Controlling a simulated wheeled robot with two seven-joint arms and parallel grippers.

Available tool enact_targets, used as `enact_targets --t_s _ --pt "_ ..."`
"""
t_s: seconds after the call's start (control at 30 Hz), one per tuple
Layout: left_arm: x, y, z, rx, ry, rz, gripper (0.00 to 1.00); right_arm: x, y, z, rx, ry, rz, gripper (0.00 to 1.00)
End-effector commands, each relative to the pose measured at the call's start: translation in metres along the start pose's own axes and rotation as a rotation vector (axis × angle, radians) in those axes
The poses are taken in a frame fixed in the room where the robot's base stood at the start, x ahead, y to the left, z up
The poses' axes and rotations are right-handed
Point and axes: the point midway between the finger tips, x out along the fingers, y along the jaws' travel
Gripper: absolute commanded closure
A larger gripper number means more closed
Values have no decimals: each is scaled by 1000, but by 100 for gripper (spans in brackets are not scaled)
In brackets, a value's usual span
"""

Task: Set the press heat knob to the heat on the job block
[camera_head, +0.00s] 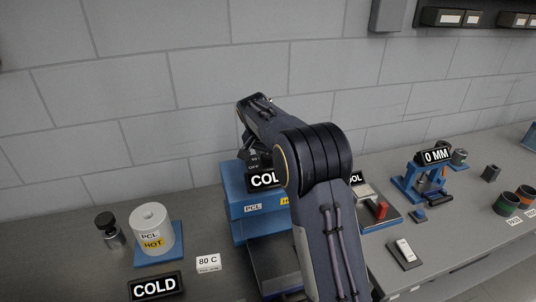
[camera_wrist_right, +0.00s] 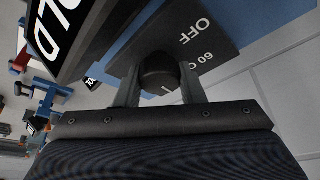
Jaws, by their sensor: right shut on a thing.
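The blue press (camera_head: 238,200) stands against the wall, with a black panel and a COLD sign (camera_head: 262,180) partly hidden by my right arm. In the right wrist view my right gripper (camera_wrist_right: 160,90) is shut on the round black heat knob (camera_wrist_right: 157,70), one finger on each side. The panel (camera_wrist_right: 205,45) beside the knob reads OFF and 60 C, upside down. A small pale mark shows on the knob's near edge; the setting is unclear. The white job block (camera_head: 208,263) reads 80 C, with smaller text below. My left gripper is out of view.
A white PCL HOT drum (camera_head: 153,232) stands on a blue base at left, beside a dark-capped jar (camera_head: 108,232). Another COLD sign (camera_head: 155,287) is in front. At right are a blue stand with a 0 MM sign (camera_head: 436,156) and a small switch block (camera_head: 404,252).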

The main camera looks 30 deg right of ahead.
Motion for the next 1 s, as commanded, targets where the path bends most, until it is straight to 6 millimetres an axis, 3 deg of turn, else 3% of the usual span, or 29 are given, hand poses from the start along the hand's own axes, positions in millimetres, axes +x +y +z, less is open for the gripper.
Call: enact_targets --t_s 1.0 --pt "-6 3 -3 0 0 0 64 1 -1 -1 890 2 368 87"
